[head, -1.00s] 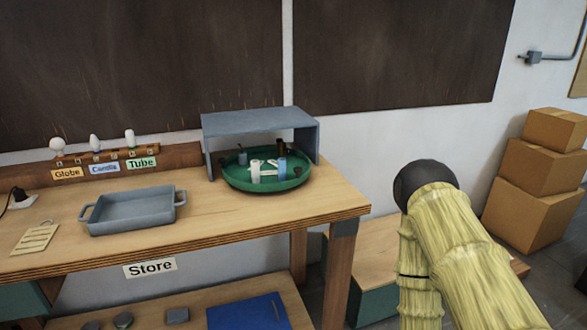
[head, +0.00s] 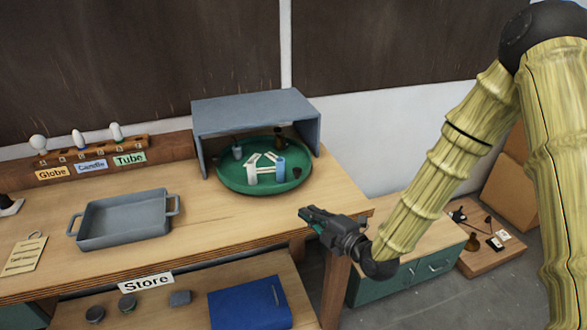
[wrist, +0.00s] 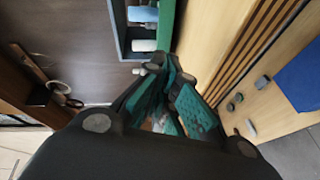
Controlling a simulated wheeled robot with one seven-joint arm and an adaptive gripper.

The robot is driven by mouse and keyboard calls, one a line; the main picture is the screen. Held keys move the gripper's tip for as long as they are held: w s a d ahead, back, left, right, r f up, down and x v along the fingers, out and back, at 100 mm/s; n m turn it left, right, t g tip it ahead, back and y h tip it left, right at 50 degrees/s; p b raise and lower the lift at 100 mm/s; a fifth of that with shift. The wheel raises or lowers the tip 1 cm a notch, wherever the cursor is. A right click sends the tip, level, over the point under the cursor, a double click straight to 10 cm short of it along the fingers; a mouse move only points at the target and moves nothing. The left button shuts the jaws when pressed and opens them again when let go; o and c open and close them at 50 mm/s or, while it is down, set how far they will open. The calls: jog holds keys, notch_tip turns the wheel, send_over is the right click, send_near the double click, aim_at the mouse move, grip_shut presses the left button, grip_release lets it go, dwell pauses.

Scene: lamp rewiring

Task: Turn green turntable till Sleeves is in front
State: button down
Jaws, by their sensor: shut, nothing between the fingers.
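The green turntable (head: 235,184) sits on the bench under a grey open-fronted cover (head: 250,108), its front part sticking out. It carries a white cylinder (head: 252,174), a blue cylinder (head: 279,170), pale label cards and several small dark parts. The writing on the cards is too small to read. My gripper (head: 303,212) is shut and empty, in front of and to the right of the turntable, near the bench's right front corner and apart from the turntable. In the wrist view the fingers (wrist: 168,98) show with the turntable's green rim (wrist: 167,22) beyond them.
A grey tray (head: 125,222) lies on the bench left of the turntable. Bulbs stand in a wooden rack (head: 95,152) behind labels Globe, Candle and Tube. A blue folder (head: 250,303) lies on the lower shelf. The bench top between tray and turntable is clear.

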jog(key=shift+n+y, duration=0.4)
jog(key=shift+n, duration=0.3)
jog(key=r, duration=0.1)
jog(key=w+r, duration=0.1)
jog(key=w+a+r, duration=0.1)
jog(key=shift+r, duration=0.25)
jog(key=p+x, duration=0.4)
jog(key=x, duration=0.4)
jog(key=shift+w+a+r, duration=0.1)
jog(key=shift+w, duration=0.25)
jog(key=w, duration=0.1)
jog(key=p, duration=0.1)
jog(key=w+d, duration=0.1)
jog(key=shift+w+d+f+t, duration=0.15)
jog(key=shift+w+f+t, duration=0.1)
jog(key=shift+w+t, duration=0.05)
jog(key=shift+w+d+f+p, duration=0.2)
jog(key=shift+w+d+p, duration=0.15)
jog(key=shift+w, duration=0.15)
